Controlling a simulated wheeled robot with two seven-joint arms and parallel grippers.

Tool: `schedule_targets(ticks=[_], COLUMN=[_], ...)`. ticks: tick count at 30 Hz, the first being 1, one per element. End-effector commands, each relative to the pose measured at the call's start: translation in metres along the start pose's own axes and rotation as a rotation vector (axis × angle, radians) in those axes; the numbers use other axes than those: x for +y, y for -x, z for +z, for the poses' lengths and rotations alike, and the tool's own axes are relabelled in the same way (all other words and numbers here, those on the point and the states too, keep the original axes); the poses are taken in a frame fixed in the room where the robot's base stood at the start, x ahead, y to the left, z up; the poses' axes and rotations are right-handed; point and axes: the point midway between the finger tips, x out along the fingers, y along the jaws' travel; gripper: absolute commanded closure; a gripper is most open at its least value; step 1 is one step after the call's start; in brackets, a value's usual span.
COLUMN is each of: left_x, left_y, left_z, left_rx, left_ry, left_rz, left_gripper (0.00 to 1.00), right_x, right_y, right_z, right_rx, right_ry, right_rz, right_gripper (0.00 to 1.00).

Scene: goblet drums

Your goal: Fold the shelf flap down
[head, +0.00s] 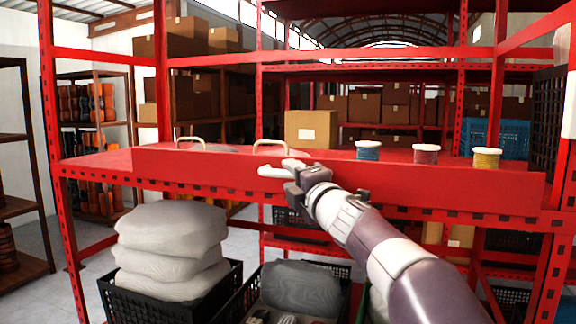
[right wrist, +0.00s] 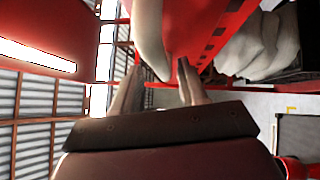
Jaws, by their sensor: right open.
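The shelf flap (head: 420,183) is a long red board along the front edge of the red shelf (head: 105,161). It appears raised, its face towards me. My right gripper (head: 276,169) is in front of the flap's left-middle part, near its upper edge. In the right wrist view its two fingers (right wrist: 158,85) are spread apart. A pale rounded piece (right wrist: 149,35) shows beyond and between the fingertips; I cannot tell what it is or whether they touch it. Whether the gripper touches the flap is unclear. My left gripper is not in view.
Below are a black crate (head: 180,300) with stacked grey sacks (head: 172,250) and another crate. Red posts frame the shelf.

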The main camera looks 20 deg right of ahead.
Motion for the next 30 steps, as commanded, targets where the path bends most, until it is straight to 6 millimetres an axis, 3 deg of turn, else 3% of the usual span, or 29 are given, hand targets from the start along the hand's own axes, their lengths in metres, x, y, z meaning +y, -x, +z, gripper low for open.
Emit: schedule_targets(ticks=[6,16,20,26,30], left_x=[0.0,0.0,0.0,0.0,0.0], left_y=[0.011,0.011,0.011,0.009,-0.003], left_z=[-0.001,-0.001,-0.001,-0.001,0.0], left_rx=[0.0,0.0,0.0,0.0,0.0], left_ry=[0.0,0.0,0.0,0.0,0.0], left_rz=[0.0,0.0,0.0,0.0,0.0], left_gripper=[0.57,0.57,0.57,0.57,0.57], right_x=[0.001,-0.001,-0.001,-0.001,-0.006], right_y=[-0.022,-0.025,-0.025,-0.025,-0.023], right_z=[0.001,0.0,0.0,0.001,-0.001], right_rx=[-0.001,-0.001,-0.001,-0.002,-0.002], right_ry=[-0.001,-0.001,-0.001,0.001,0.016], right_rz=[-0.001,-0.001,-0.001,0.001,0.017], right_gripper=[0.57,0.57,1.0,1.0,1.0])
